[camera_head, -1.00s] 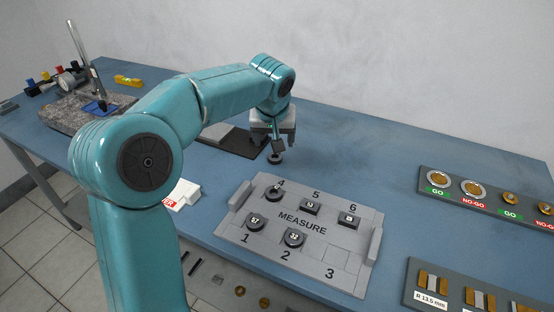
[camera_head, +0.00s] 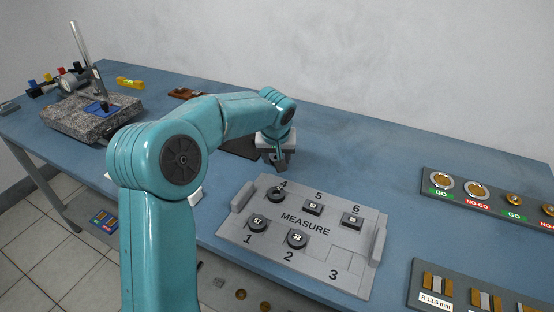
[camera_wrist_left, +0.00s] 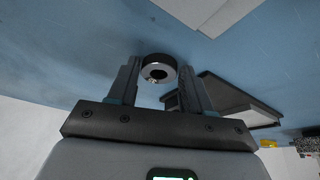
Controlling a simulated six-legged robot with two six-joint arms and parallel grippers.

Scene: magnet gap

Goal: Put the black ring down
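The black ring (camera_wrist_left: 158,68) shows in the left wrist view between the fingertips of my left gripper (camera_wrist_left: 160,75). It seems to fill the gap, with both fingers against its sides. In the head view my left gripper (camera_head: 281,160) points down low over the blue table, behind the grey MEASURE board (camera_head: 236,228), and the ring cannot be made out there. The clearance between ring and table is hard to judge. My right gripper is not in view.
The MEASURE board carries several small dark parts; its place 3 (camera_head: 340,262) is bare. A dark plate (camera_head: 240,148) lies left of the gripper. GO/NO-GO gauge trays (camera_head: 455,202) stand at the right.

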